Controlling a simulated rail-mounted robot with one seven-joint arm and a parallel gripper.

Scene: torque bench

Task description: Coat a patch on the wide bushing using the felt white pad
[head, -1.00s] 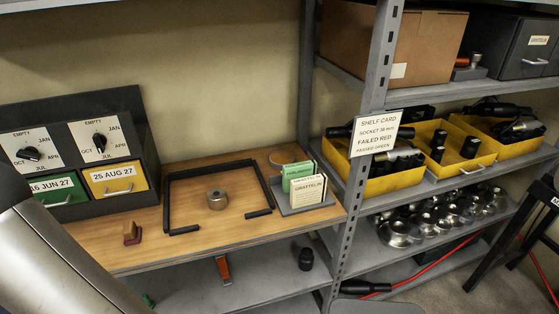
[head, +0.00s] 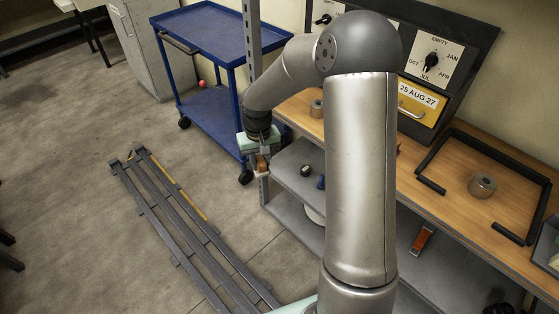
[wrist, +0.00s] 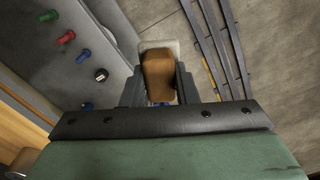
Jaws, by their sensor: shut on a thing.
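My gripper (head: 262,162) hangs beyond the front edge of the bench, at the left of my arm in the head view. In the wrist view my gripper (wrist: 159,88) is shut on a tan block-like handle (wrist: 158,72) with a white pad (wrist: 160,45) at its far end. This looks like the felt white pad. A squat metal bushing (head: 482,186) with a hole in its top stands on the bench inside a black frame. Another bushing (head: 317,108) stands farther left on the bench, partly behind my arm. I cannot tell for sure which is the wide one.
The black frame (head: 484,148) has a gap at its front. The lower shelf holds an orange-handled item (head: 422,239) and small coloured pieces. A blue cart (head: 207,31) stands left; floor rails (head: 183,222) lie below.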

